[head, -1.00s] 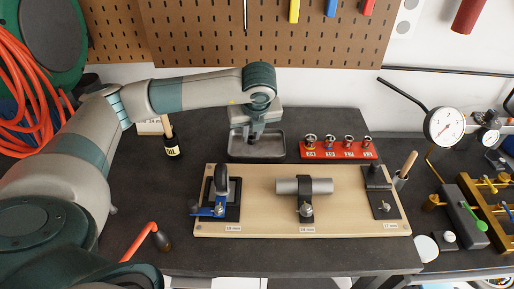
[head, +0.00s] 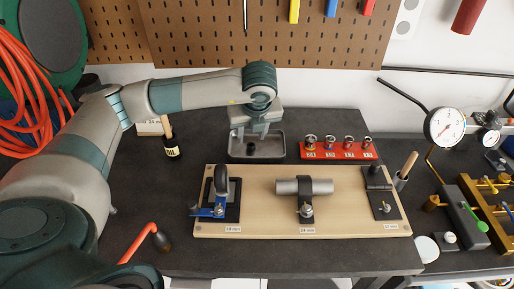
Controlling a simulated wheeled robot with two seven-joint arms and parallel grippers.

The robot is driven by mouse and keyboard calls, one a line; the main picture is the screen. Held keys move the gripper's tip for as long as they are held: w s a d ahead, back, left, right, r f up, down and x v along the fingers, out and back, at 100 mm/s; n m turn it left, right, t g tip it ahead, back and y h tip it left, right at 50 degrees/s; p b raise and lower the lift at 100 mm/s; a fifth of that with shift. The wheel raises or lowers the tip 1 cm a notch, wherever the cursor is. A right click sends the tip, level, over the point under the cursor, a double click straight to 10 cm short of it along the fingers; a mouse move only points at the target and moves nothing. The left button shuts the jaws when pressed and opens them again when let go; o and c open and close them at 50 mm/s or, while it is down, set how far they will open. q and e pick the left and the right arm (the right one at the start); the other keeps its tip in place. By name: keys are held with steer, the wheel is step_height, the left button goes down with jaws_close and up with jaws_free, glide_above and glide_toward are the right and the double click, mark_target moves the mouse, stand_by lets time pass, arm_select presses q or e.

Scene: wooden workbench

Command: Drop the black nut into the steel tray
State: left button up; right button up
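The steel tray (head: 278,148) stands at the back of the bench, behind the wooden board. My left gripper (head: 252,134) is just above it, pointing down, with its two fingers apart and nothing between them. A small dark piece, apparently the black nut (head: 251,149), lies on the tray floor below the fingers. It is too small to make out its shape. My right gripper is not in view.
The wooden board (head: 345,226) with clamps and a grey cylinder (head: 304,186) lies in front of the tray. A red rack (head: 338,155) with several sockets is to its right.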

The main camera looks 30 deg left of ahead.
arm_select(q)
steer(key=shift+s+d+r, duration=0.1)
steer(key=shift+d+r, duration=0.05)
steer(key=shift+r, duration=0.25)
steer(key=b+v, duration=0.2)
steer(key=v, duration=1.3)
steer(key=shift+s+r, duration=0.25)
steer(key=shift+r, duration=0.1)
steer(key=shift+d, duration=0.1)
